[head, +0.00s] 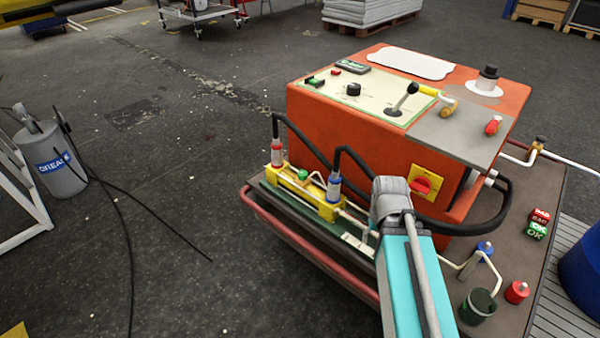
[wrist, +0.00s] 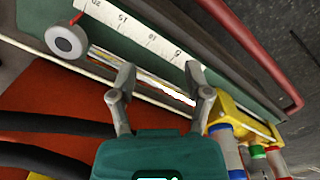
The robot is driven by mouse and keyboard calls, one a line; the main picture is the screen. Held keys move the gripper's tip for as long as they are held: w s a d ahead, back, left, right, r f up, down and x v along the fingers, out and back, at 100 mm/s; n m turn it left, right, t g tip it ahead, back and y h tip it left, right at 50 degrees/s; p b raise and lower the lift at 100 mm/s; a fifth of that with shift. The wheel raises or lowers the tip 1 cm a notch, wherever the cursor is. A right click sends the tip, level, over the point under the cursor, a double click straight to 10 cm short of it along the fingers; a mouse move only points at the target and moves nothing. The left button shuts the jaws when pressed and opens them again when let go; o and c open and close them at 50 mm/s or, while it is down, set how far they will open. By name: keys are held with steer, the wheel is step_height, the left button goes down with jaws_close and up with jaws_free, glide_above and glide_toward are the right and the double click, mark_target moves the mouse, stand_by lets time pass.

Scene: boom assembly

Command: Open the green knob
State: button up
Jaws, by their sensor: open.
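The small green knob (head: 302,174) sits on the yellow block (head: 327,207), between a red-collared hose fitting (head: 276,154) and a blue-collared one (head: 334,186). In the wrist view the green knob (wrist: 257,151) is at the lower right, beside the blue fitting (wrist: 226,145). My gripper (wrist: 165,88) is open and empty, over the thin rod and the white scale. The knob lies to the right of its right finger, apart from it. In the head view my teal arm shows, but I cannot make out the fingers.
The orange control box (head: 345,135) stands behind the block, with a red switch (head: 421,187) on its side. Black hoses (head: 318,152) arch over the block. A red rail (head: 290,245) runs along the front edge. Open floor (head: 170,180) lies to the left.

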steer(key=shift+o, duration=0.4)
steer(key=shift+w+a+r, duration=0.1)
steer(key=shift+w+r, duration=0.05)
steer(key=shift+w, duration=0.15)
step_height(320, 180, up, 14)
steer(key=f+n+p, duration=0.1)
steer(key=n+p, duration=0.9)
steer(key=p, duration=0.4)
glide_above(303, 172)
steer(key=shift+a+r, duration=0.1)
steer(key=shift+r, duration=0.15)
steer(key=shift+f+b, duration=0.2)
steer(key=shift+b, duration=0.15)
step_height(303, 172, down, 13)
steer(key=b, duration=1.3)
steer(key=shift+f, duration=0.2)
